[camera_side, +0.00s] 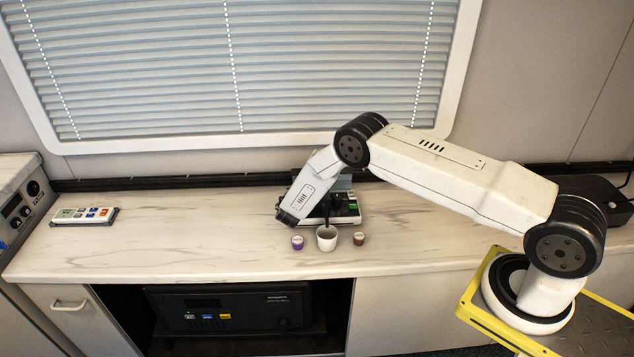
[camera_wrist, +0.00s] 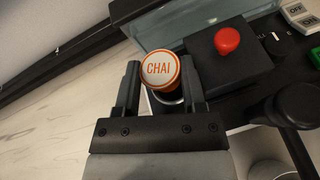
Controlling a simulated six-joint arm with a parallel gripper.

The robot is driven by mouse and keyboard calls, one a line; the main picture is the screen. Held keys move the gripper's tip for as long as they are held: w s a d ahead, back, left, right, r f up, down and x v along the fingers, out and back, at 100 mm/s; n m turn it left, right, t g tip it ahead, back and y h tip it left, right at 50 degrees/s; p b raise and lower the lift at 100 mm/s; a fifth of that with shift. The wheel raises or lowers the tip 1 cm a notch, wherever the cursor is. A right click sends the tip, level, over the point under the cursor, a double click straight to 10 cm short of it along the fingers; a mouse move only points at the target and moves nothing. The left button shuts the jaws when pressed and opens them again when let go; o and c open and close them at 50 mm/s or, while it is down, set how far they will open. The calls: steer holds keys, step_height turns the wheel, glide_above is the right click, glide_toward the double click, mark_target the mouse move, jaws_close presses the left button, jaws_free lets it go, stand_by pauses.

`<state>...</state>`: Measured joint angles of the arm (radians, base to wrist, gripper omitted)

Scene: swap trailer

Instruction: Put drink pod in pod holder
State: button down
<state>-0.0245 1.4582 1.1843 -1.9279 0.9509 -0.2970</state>
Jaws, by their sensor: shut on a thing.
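The drink pod (camera_wrist: 160,70) has a white lid with an orange rim and the word CHAI. In the wrist view it sits between the two fingers of my gripper (camera_wrist: 160,75), which is shut on it. A dark round opening with a silvery rim (camera_wrist: 168,99), apparently the pod holder, shows just below the pod. I cannot tell whether the pod is above it or partly inside. In the side view my wrist is over the left part of the machine (camera_side: 346,207), and the fingers and held pod are hidden.
A red button (camera_wrist: 227,41) on a black box is right of the pod. A white cup (camera_side: 327,239) stands in front of the machine, between a purple pod (camera_side: 297,242) and a brown pod (camera_side: 359,238). A button panel (camera_side: 85,215) lies far left; the counter between is clear.

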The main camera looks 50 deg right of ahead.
steer(key=shift+s+d+f, duration=0.1)
steer(key=shift+s+f, duration=0.1)
steer(key=shift+f, duration=0.95)
steer(key=shift+s+f, duration=0.1)
steer(key=shift+f, duration=0.05)
steer(key=shift+s+f, duration=0.1)
steer(key=shift+f, duration=0.45)
steer(key=shift+c, duration=2.2)
jaws_free()
steer(key=shift+r, duration=0.55)
steer(key=v, duration=1.2)
steer(key=shift+w+r, duration=0.3)
steer(key=shift+r, duration=0.1)
